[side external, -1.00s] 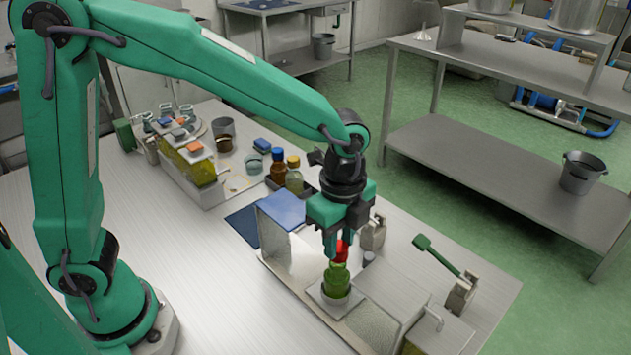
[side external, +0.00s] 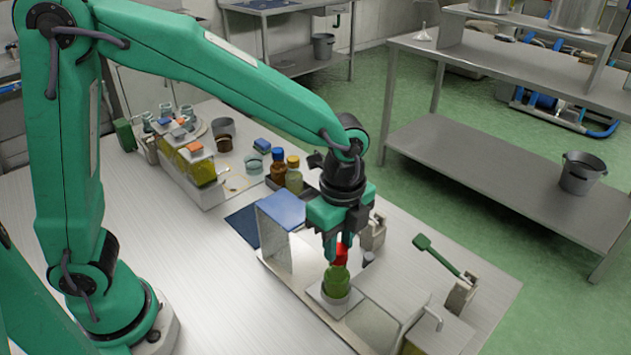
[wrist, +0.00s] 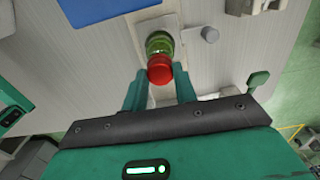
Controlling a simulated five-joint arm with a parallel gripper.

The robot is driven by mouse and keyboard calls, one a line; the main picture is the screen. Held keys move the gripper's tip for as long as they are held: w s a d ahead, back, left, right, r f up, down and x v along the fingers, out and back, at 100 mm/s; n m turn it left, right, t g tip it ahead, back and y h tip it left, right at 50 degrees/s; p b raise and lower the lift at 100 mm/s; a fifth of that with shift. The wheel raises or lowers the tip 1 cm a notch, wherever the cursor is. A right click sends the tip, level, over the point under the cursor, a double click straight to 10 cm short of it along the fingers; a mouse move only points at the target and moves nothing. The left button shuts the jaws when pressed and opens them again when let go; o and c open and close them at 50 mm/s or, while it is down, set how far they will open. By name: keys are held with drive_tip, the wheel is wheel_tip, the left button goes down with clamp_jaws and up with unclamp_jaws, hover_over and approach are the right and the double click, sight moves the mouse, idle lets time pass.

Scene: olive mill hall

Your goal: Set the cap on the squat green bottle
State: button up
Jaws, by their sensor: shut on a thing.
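The squat green bottle (side external: 336,283) stands upright on a pale square base on the table's front right part. It also shows in the wrist view (wrist: 158,42), partly behind the red cap. My gripper (side external: 338,250) points down over it, shut on the red cap (side external: 340,255). The cap shows between the fingertips in the wrist view (wrist: 160,68). In the side view the cap's lower edge meets the bottle's top. I cannot tell whether they touch or whether the cap is fully seated.
A grey stand with a blue top (side external: 281,209) is left of the bottle. A metal box (side external: 440,333) stands at the front right, near a green-handled lever (side external: 445,258). Brown and yellow-capped bottles (side external: 294,176) stand behind. Bare table lies toward my base.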

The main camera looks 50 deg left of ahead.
sight(339, 248)
drive_tip(key=shift+f, duration=0.75)
idle(0.8)
drive_tip(key=o, duration=1.2)
drive_tip(key=shift+r, duration=3.05)
